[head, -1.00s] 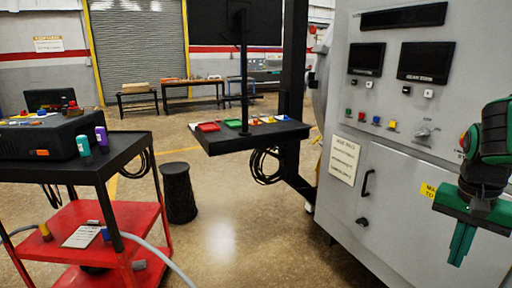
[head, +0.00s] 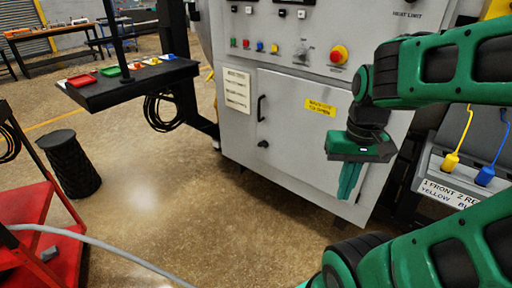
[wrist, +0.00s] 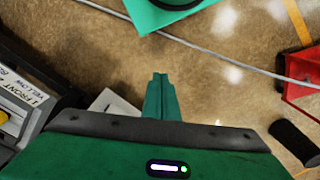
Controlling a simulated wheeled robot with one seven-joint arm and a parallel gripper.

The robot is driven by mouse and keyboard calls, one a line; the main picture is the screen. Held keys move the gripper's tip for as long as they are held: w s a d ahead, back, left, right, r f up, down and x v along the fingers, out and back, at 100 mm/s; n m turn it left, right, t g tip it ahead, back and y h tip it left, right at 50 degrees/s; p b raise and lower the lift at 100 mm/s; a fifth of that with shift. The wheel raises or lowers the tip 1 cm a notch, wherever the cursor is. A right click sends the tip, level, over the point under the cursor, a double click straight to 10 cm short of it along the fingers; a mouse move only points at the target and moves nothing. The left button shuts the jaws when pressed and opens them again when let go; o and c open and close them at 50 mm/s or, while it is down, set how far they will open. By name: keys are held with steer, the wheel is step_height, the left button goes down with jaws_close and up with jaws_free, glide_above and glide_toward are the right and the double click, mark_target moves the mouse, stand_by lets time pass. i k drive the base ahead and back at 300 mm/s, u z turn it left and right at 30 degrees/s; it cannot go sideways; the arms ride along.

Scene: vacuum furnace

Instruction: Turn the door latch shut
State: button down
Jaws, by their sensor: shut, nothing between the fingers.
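The grey cabinet door (head: 290,125) in the head view looks closed flush in the cabinet front. It has a black bar handle (head: 260,108) on its left side and a small dark latch knob (head: 263,144) below the handle. My gripper (head: 348,182) is green, shut and empty, pointing down in front of the door's right part, apart from the latch and to its right. In the wrist view, the shut fingers (wrist: 160,95) point at the bare floor. The latch is not visible there, and its exact turn is too small to tell.
A yellow label (head: 320,107) and a white notice (head: 237,90) are on the cabinet front. A red emergency button (head: 339,54) sits above. A black shelf (head: 130,82) stands left, with a black stool (head: 70,163) and red cart (head: 45,235). Floor before the door is clear.

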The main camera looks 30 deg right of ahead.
mark_target(263, 144)
steer(key=u, duration=0.05)
steer(key=k, duration=0.55)
steer(key=u, duration=0.45)
steer(key=i, duration=1.7)
steer(key=z, duration=0.45)
